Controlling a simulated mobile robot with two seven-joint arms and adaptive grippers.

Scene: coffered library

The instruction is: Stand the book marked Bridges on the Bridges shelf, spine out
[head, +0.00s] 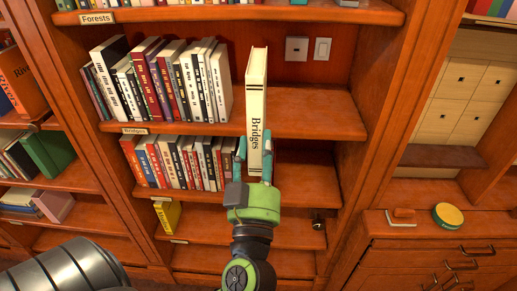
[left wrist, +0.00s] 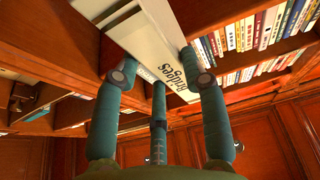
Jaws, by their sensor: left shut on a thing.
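The cream book marked Bridges (head: 257,95) is upright in the head view, its lettered spine toward me. My left gripper (head: 254,165) is shut on its lower part; in the left wrist view the fingers close around the book (left wrist: 155,40). The book overlaps the front of the Bridges shelf (head: 300,118) in the picture; I cannot tell whether it touches the shelf. The Bridges label (head: 135,131) is on that shelf's front edge at the left. A row of books (head: 170,82) fills the shelf's left part. My right gripper is not in view.
The Bridges shelf is bare right of its row, with a socket (head: 296,49) and a switch (head: 322,49) on the back wall. The Forests shelf (head: 230,14) is above. Another row of books (head: 180,162) stands below. A drawer cabinet (head: 440,255) is at the right.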

